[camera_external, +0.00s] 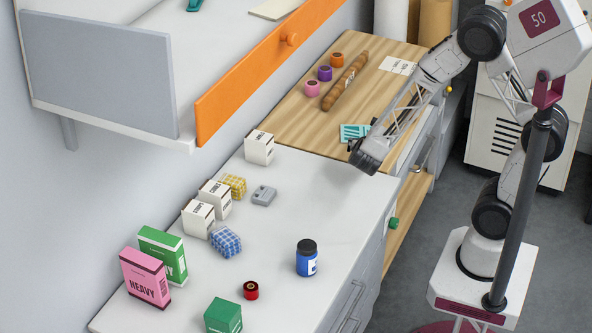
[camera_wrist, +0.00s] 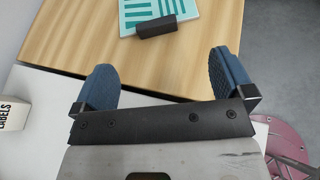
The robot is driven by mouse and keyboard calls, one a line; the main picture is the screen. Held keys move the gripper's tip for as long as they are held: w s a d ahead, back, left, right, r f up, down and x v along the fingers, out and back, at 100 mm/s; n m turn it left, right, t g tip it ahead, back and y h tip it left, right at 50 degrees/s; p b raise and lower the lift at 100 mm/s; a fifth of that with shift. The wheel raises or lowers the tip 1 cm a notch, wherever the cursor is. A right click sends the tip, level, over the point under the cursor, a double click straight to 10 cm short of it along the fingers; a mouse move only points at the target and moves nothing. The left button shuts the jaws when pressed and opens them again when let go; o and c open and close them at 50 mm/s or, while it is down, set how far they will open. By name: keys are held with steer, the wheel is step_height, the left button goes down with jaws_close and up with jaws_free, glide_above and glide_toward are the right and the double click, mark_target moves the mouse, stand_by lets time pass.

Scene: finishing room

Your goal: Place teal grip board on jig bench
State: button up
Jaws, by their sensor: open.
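The teal grip board (camera_external: 352,131) lies flat on the wood-topped bench (camera_external: 300,108), near its front edge. In the wrist view the board (camera_wrist: 134,14) shows teal and white stripes and a dark grip block (camera_wrist: 156,27); its far part is cut off by the top of the picture. My gripper (camera_wrist: 162,66) is open and empty, its two blue fingers apart, with the board ahead of it. In the external view my gripper (camera_external: 366,158) is just in front of the board, near the border of the wood top and the white worktop (camera_external: 285,215). I cannot tell which surface is the jig bench.
Orange, purple and pink rolls and a brown roller (camera_external: 345,80) lie behind the board. White cartons, a grey block, green and pink boxes, a blue jar (camera_external: 307,260) and a red roll (camera_external: 251,290) stand on the white worktop. An orange-fronted shelf (camera_external: 270,70) overhangs the left side.

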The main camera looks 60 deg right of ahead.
steer(key=s+a+r+m+g+y, duration=0.1)
steer(key=s+a+r+m+y, duration=0.5)
steer(key=s+a+r+m, duration=0.2)
steer(key=s+a+r+m+g+y, duration=0.1)
steer(key=s+a+r+m+y, duration=0.5)
steer(key=s+r+m, duration=0.7)
step_height(320, 180, up, 4)
steer(key=shift+s+a+f+m, duration=0.1)
steer(key=shift+s+a+m, duration=0.35)
steer(key=shift+a, duration=0.7)
